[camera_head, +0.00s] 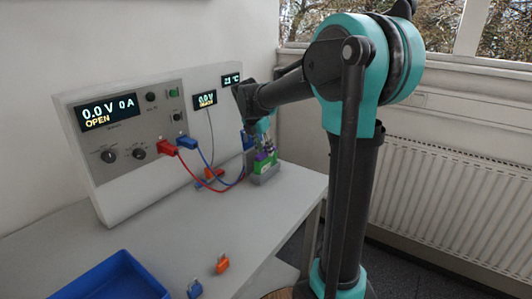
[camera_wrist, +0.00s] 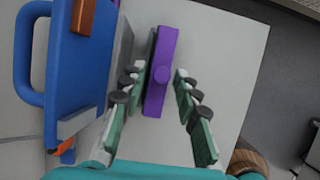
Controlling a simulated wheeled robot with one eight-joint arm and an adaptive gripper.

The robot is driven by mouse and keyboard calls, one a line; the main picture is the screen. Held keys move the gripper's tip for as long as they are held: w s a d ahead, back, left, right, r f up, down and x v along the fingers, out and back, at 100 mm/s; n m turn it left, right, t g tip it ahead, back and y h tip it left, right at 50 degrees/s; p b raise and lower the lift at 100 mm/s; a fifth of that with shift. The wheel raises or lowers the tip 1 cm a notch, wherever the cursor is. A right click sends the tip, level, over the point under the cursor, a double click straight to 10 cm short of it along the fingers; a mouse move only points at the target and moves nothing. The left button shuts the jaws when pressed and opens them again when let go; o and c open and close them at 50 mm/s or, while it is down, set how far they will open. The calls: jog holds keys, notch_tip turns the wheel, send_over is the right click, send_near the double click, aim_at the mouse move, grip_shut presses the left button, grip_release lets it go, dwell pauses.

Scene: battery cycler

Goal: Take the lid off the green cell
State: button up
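The green cell (camera_head: 264,166) stands in a grey holder (camera_head: 266,179) at the right end of the table, beside the cycler panel. A purple lid (camera_head: 260,156) shows on its top. In the wrist view the purple lid (camera_wrist: 159,85) is a long bar with a round knob in its middle. My gripper (camera_wrist: 156,77) is open, one finger on each side of the lid, with a gap visible on both sides. In the head view my gripper (camera_head: 265,143) is directly above the cell and partly hides the lid. The green cell body is hidden in the wrist view.
A blue part with a handle (camera_wrist: 70,70) stands close left of my gripper in the wrist view. Red and blue cables (camera_head: 205,177) run from the panel (camera_head: 130,150) toward the cell. A blue tray (camera_head: 118,282) and an orange clip (camera_head: 222,264) lie at the front.

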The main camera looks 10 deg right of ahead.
jog(key=c, duration=0.5)
jog(key=shift+r, duration=0.1)
